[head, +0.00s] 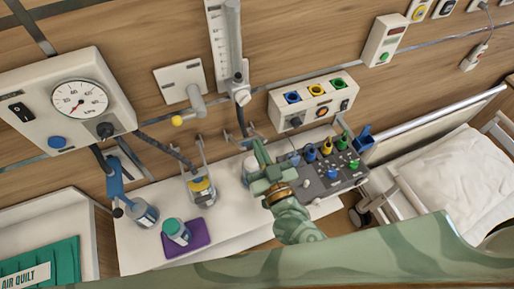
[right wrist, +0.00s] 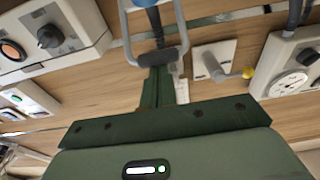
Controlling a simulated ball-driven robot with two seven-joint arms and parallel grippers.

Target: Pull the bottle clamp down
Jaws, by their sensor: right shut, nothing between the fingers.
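My right gripper (head: 260,150) comes in from below in the head view, its fingers shut with nothing held between them. In the right wrist view its fingertips (right wrist: 158,66) reach up to the lower bar of a grey U-shaped clamp (right wrist: 181,28). Fingers and bar overlap there; I cannot tell whether they touch. In the head view the white bottle (head: 248,169) beside the gripper is partly hidden by it. Another grey clamp (head: 206,160) stands around a yellow-labelled bottle (head: 203,190) to the left. My left gripper is not in view.
A bottle with a blue holder (head: 115,180) stands farther left. A teal-capped jar (head: 176,231) sits on a purple mat (head: 202,238). A dark tray with coloured connectors (head: 320,185) is right of my gripper. A gauge box (head: 60,110) is on the wall.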

